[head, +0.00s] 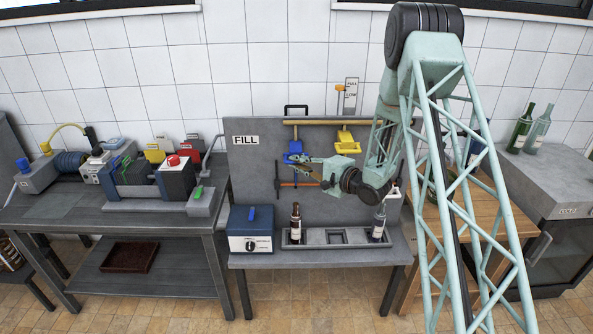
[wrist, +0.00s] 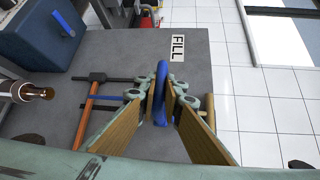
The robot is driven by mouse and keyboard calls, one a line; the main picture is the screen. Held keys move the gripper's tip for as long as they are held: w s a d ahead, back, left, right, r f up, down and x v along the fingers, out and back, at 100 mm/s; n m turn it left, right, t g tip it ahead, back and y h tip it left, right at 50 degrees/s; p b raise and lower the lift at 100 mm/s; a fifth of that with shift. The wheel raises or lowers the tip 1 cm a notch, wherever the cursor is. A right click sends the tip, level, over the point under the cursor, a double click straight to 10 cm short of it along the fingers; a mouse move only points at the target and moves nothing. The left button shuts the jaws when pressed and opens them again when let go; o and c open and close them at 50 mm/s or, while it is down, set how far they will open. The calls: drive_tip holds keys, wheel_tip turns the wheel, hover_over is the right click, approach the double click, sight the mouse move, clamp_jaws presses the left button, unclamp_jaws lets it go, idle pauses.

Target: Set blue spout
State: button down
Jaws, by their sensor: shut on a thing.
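The blue spout (head: 293,148) is at the left part of the grey FILL panel (head: 256,185), below the yellow rail. In the wrist view the blue piece (wrist: 160,88) stands between my two wood-coloured finger pads, which touch it from both sides. My gripper (head: 303,162) reaches in from the right and is shut on it; my gripper also shows in the wrist view (wrist: 161,103). A blue bar (wrist: 112,97) shows left of the fingers there. The fingers hide part of the spout, and I cannot tell whether it touches the panel.
A brown bottle (head: 296,224) and a clearer bottle (head: 379,224) stand in the outer slots of the grey tray (head: 338,243); its middle is empty. A yellow spout (head: 345,138) hangs right of my gripper. A blue box (head: 250,230) with a dial stands left of the tray.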

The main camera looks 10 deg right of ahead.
drive_tip(key=shift+r+p, duration=0.8)
drive_tip(key=shift+r, duration=1.6)
drive_tip(key=shift+w+r, duration=0.1)
drive_tip(key=c, duration=2.7)
unclamp_jaws()
drive_tip(key=shift+c, duration=0.2)
drive_tip(key=shift+s+d, duration=0.1)
drive_tip(key=shift+s, duration=0.1)
drive_tip(key=v, duration=1.1)
drive_tip(key=shift+s+d, duration=0.2)
drive_tip(key=shift+s, duration=0.05)
drive_tip(key=shift+r, duration=0.15)
